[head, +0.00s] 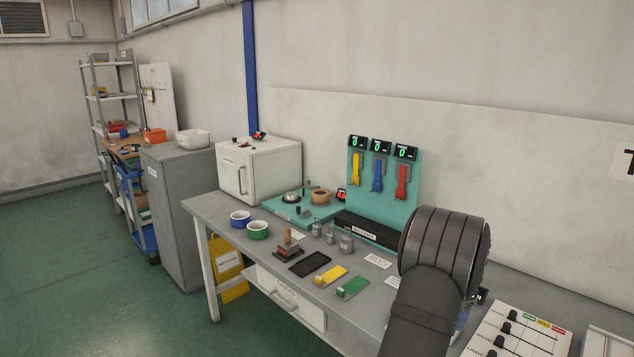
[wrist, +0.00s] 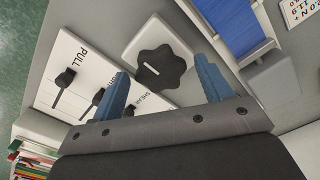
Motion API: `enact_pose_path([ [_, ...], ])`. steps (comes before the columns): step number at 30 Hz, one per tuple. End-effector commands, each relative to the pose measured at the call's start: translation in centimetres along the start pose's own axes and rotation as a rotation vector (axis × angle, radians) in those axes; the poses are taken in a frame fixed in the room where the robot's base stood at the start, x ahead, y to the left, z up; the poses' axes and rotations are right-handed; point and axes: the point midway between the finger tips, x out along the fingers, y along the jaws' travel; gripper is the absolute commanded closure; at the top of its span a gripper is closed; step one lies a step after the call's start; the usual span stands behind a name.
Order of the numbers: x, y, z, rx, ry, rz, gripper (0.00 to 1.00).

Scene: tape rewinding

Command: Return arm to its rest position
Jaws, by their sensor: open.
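My gripper (wrist: 163,66) is open and empty in the wrist view, its two blue fingers spread apart. A black lobed knob (wrist: 160,68) on a white plate appears between and beyond the fingertips; I see no clear contact with it. In the head view my dark arm reaches over the right part of the grey bench (head: 205,205). The gripper is mostly hidden behind the arm there.
A white panel with black sliders (wrist: 66,78) lies beside the knob; it also shows in the head view (head: 515,335). A blue strip (wrist: 235,22) and grey block (wrist: 272,78) are at right.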

Motion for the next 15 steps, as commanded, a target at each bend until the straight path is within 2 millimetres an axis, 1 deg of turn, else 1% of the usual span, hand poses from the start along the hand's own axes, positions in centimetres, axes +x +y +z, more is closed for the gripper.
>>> enact_pose_path([
  [9,0.0,0.0,0.0,-0.25,0.0,0.0,0.29],
  [15,0.0,0.0,0.0,-0.383,0.0,0.0,0.29],
])
